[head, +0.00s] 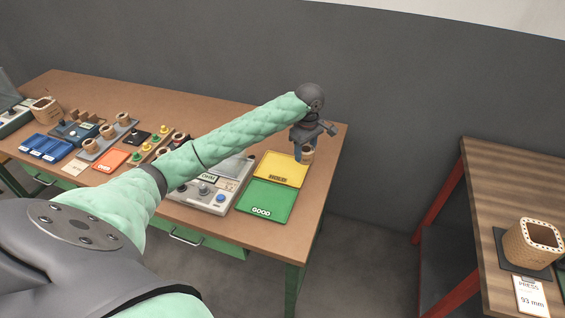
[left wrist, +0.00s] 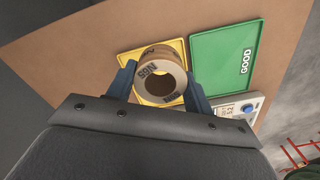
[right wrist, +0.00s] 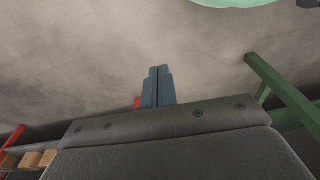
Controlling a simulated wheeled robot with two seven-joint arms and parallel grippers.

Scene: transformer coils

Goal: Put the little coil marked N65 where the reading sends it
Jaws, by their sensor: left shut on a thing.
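The little coil (head: 308,156) is a tan ring with dark print; in the left wrist view the coil (left wrist: 147,70) shows N65 upside down on its rim. My left gripper (head: 303,150) is shut on it, one finger on each side. They are over or close by the far right corner of the yellow HOLD tray (head: 272,170), which shows behind the coil in the left wrist view (left wrist: 179,47). I cannot tell the height. The green GOOD tray (head: 268,200) is empty. The meter (head: 205,200) stands beside the trays, its reading too small to be sure of. My right gripper (right wrist: 157,73) is shut and empty.
Left on the brown table (head: 325,170) are blue bins (head: 47,147), an orange tray (head: 110,160), more coils (head: 107,131) and small fixtures. A separate wooden table (head: 490,190) at right holds a large coil (head: 532,243) and a PRESS card (head: 530,296). A gap separates the tables.

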